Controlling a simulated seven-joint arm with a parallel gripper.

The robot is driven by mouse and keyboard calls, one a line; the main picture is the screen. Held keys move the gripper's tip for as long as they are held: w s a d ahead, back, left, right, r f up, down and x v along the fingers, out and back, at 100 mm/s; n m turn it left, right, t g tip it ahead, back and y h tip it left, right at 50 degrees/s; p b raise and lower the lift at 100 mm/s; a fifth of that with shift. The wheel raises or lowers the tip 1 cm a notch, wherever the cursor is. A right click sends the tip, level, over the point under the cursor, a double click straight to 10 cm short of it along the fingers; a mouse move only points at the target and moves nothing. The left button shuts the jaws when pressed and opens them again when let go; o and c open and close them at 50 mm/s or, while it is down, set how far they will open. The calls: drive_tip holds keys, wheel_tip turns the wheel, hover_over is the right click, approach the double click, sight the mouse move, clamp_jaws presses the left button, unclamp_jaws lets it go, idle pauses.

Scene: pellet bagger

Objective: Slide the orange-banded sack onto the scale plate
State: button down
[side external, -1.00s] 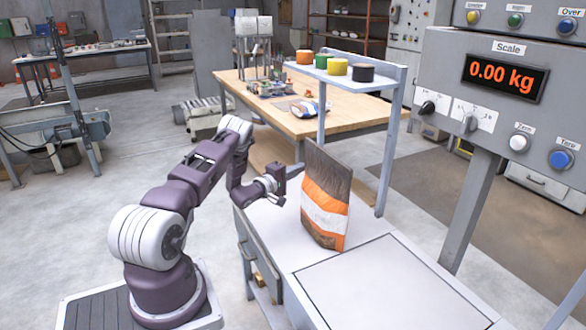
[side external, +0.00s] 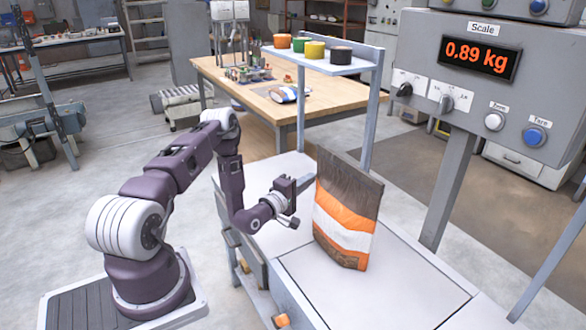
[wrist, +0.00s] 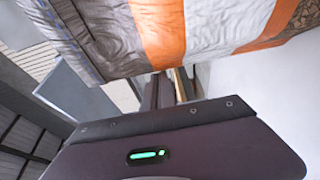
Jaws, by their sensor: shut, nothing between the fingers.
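The brown sack (side external: 345,212) with orange and white bands stands nearly upright on the white bench. Its base overlaps the back edge of the outlined scale plate (side external: 400,295), so it seems partly on the plate. My gripper (side external: 305,184) is shut and empty, with its tips at the sack's left face. In the wrist view the sack (wrist: 205,35) fills the top, and my shut fingers (wrist: 163,90) point at it. The exact contact point is hidden. The scale display (side external: 480,57) reads 0.89 kg.
A raised shelf (side external: 340,65) with several coloured jars stands behind the sack. The grey scale console (side external: 450,90) and its post are to the right. The front of the plate is clear. A wooden table (side external: 230,80) stands behind.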

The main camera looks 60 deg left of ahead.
sight(345, 200)
drive_tip(key=d, duration=1.3)
drive_tip(key=shift+d+f, duration=0.15)
drive_tip(key=shift+d, duration=0.55)
